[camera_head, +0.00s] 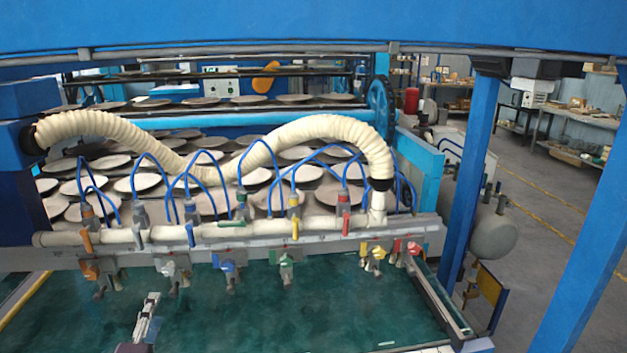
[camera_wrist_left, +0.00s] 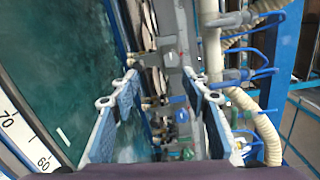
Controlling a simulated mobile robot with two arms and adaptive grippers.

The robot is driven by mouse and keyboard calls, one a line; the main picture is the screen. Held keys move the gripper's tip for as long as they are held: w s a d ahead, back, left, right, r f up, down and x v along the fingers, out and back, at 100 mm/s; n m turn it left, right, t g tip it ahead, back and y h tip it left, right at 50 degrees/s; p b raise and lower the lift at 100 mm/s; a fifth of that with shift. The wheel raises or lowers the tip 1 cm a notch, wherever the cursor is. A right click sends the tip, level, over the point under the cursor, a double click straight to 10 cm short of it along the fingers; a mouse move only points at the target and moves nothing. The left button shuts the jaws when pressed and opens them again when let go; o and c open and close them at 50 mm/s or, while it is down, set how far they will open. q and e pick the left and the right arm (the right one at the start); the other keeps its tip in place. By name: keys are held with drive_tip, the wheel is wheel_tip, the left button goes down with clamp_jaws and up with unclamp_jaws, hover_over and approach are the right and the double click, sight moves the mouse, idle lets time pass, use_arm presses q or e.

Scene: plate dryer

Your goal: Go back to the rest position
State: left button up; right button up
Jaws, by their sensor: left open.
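My left gripper (camera_head: 151,297) reaches up from the bottom of the head view, over the green surface (camera_head: 330,310) and below the row of valves. In the left wrist view its two blue-padded fingers (camera_wrist_left: 163,82) stand apart, with nothing between them. The lower valves in the head view have handles in several colours, among them orange (camera_head: 90,271), blue (camera_head: 228,265), green (camera_head: 286,254) and red (camera_head: 413,248). The gripper appears apart from them. My right gripper is in neither view.
A cream pipe (camera_head: 265,230) with upper valves runs above the lower row. A ribbed hose (camera_head: 330,125) and blue tubes arch over it. Round plates (camera_head: 145,182) lie on racks behind. Blue posts (camera_head: 472,170) stand at the right. The green surface is largely clear.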

use_arm(q)
drive_tip(key=s+d+f+n+g, duration=0.4)
drive_tip(key=s+f+n, duration=0.1)
drive_tip(key=s+f, duration=0.2)
drive_tip(key=s+d+f+n+g, duration=0.4)
drive_tip(key=s+f+n, duration=0.1)
drive_tip(key=s+f, duration=0.15)
drive_tip(key=s+d+f+n+g+h, duration=0.2)
drive_tip(key=s+d+g+h, duration=0.1)
drive_tip(key=s+d, duration=0.4)
drive_tip(key=s+d+f+n+g+h, duration=0.25)
drive_tip(key=s+d, duration=0.25)
drive_tip(key=s, duration=0.4)
wheel_tip(320, 180, down, 26)
drive_tip(key=s+g+b, duration=0.1)
drive_tip(key=s, duration=0.1)
drive_tip(key=s+a+f+g+b, duration=0.1)
drive_tip(key=s+a+f, duration=0.2)
drive_tip(key=s+f, duration=1.4)
drive_tip(key=shift+a+f+y, duration=0.2)
drive_tip(key=shift+f+y, duration=0.15)
drive_tip(key=shift+f, duration=0.15)
